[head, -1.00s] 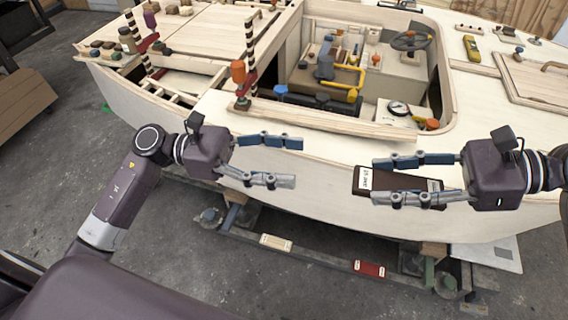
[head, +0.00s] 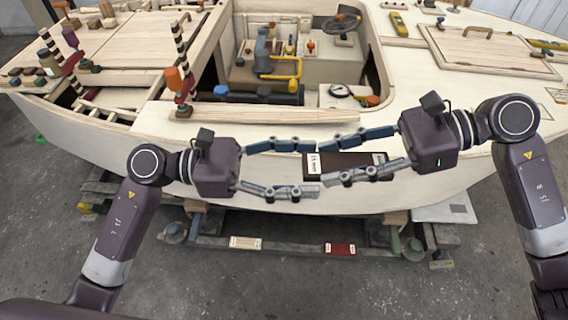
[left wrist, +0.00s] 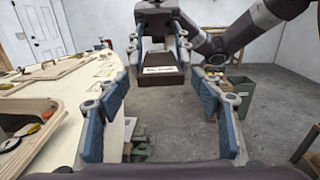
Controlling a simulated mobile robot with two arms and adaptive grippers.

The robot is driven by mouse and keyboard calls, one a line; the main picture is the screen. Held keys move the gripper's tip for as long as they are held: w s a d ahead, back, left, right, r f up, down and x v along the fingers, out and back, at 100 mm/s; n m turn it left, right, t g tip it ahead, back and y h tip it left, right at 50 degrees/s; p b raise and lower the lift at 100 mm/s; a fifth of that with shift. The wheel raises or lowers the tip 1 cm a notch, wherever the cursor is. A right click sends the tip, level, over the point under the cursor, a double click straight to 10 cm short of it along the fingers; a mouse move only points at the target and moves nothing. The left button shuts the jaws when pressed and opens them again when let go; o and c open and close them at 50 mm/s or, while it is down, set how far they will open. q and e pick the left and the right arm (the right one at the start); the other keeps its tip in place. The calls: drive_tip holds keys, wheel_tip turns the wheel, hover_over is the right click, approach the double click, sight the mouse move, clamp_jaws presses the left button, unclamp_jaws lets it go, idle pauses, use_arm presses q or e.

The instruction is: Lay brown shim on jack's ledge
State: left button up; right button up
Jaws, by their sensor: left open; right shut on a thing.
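The brown shim (head: 345,163), a dark flat block with white labels, is in my right gripper (head: 328,162) in front of the hull's side. My right gripper is shut on it. My left gripper (head: 314,168) is open, its fingertips pointing at the shim's left end and overlapping it in the head view; I cannot tell whether they touch. In the left wrist view the shim (left wrist: 161,75) lies ahead, in line with the gap between my left fingers. A jack (head: 181,95) with an orange top, red body and striped post stands on the near deck edge; its ledge is hard to make out.
A second striped post with a red fitting (head: 68,62) stands further left. The open cockpit holds a yellow pipe (head: 285,70) and a gauge (head: 340,91). Below the hull, a cream block (head: 245,242) and a red block (head: 340,248) lie on a beam.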

use_arm(q)
drive_tip(key=shift+d, duration=0.1)
drive_tip(key=shift+c, duration=0.6)
drive_tip(key=c, duration=1.1)
use_arm(e)
drive_tip(key=o, duration=1.2)
